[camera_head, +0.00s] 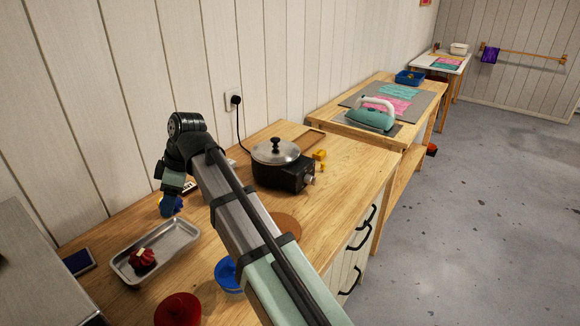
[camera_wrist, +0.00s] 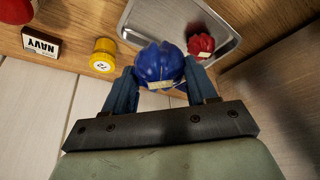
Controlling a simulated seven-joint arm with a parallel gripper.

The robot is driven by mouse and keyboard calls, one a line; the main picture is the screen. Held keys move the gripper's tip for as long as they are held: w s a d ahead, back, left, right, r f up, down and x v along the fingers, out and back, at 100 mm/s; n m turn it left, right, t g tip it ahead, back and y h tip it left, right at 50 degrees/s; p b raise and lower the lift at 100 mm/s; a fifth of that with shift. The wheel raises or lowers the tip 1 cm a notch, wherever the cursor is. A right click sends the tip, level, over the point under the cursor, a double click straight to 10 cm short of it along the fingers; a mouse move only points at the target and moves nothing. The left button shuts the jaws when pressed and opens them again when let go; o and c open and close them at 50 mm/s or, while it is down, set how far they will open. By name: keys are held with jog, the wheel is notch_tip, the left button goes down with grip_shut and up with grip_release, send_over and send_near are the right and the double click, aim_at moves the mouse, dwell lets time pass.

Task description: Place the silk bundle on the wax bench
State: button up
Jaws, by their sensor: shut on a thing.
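My gripper (camera_wrist: 160,78) is shut on a round, dark blue silk bundle with a pale tag (camera_wrist: 158,65), one finger on each side. In the head view the blue bundle (camera_head: 173,206) hangs low under my wrist at the back of the wooden bench with the wax pot (camera_head: 345,165). I cannot tell whether it touches the wood. A red silk bundle (camera_head: 143,262) sits in a metal tray (camera_head: 189,228) close by; in the wrist view the red bundle (camera_wrist: 201,45) is right of the blue one, which overlaps the tray's rim.
A lidded wax pot (camera_head: 283,175) stands mid-bench. Red (camera_head: 178,312) and blue (camera_head: 226,276) lidded pots stand near the front. A yellow jar (camera_wrist: 103,56) and a NAVY label block (camera_wrist: 41,46) stand left of the bundle. An ironing table (camera_head: 414,125) lies beyond.

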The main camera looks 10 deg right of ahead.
jog(key=w+d+m+t, duration=0.1)
jog(key=w+d+m, duration=0.3)
jog(key=d, duration=1.3)
jog(key=w+d+m+t, duration=0.15)
jog(key=w+d, duration=0.35)
jog(key=d, duration=1.1)
jog(key=s+d+f+m+h, duration=0.1)
jog(key=s+d+m, duration=0.15)
jog(key=d, duration=0.85)
jog(key=shift+m+t, duration=0.25)
jog(key=shift+m, duration=0.05)
jog(key=shift+w+d+f, duration=0.1)
jog(key=shift+w+f, duration=0.1)
jog(key=shift+f, duration=2.1)
jog(key=shift+w+d+f, duration=0.1)
jog(key=shift+w+f, duration=0.05)
jog(key=shift+f, duration=2.15)
jog(key=shift+f, duration=0.15)
jog(key=o, duration=1)
jog(key=shift+o, duration=0.2)
jog(key=v, duration=1.2)
